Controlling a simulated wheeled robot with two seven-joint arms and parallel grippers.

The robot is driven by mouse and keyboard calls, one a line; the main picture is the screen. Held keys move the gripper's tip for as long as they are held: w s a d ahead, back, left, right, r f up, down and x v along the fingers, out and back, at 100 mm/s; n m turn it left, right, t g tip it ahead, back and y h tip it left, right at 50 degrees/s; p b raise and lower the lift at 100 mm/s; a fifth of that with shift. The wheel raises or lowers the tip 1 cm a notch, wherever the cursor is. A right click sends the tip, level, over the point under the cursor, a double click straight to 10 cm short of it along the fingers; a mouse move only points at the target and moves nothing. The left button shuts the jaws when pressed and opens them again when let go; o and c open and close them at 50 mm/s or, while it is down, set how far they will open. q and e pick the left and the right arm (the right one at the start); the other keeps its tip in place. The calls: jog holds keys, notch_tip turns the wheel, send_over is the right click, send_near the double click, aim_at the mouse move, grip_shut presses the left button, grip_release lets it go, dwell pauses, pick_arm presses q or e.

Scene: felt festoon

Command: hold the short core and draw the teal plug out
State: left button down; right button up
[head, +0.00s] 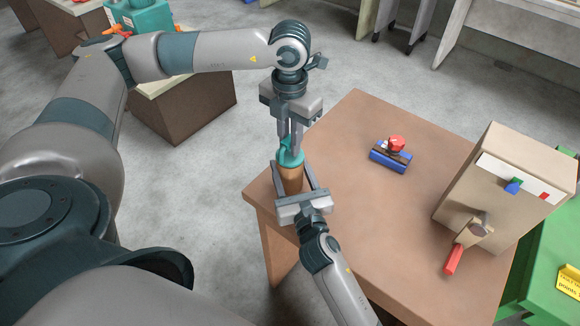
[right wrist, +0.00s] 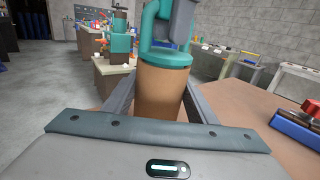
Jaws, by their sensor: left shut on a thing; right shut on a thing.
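The short core (head: 291,180) is a brown cylinder standing upright near the left corner of the table. My right gripper (head: 291,182) is shut on it from the front, a finger on each side; the core also shows in the right wrist view (right wrist: 160,92). The teal plug (head: 290,158) sits at the core's top, with a teal rim and a raised loop handle (right wrist: 150,25). My left gripper (head: 289,142) comes down from above and is shut on the plug's handle. In the right wrist view the plug's rim meets the core's top edge; how deep it goes is hidden.
The brown table (head: 370,230) is mostly clear in the middle. A blue block with a red knob (head: 391,155) lies at its back. A beige box with a red-handled crank (head: 500,190) stands at the right. A green surface (head: 545,255) is beyond the table's right side.

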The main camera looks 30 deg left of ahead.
pick_arm(q)
jog(key=shift+r, duration=2.25)
jog(key=shift+r, duration=0.1)
jog(key=shift+r, duration=1.4)
notch_tip(320, 180, up, 3)
jog(key=shift+r, duration=0.15)
jog(key=w+a+r, duration=0.1)
jog(key=w+a, duration=0.4)
jog(key=a, duration=0.3)
jog(key=shift+w+r, duration=0.35)
jog(key=shift+w, duration=0.05)
pick_arm(e)
jog(key=o, duration=1.2)
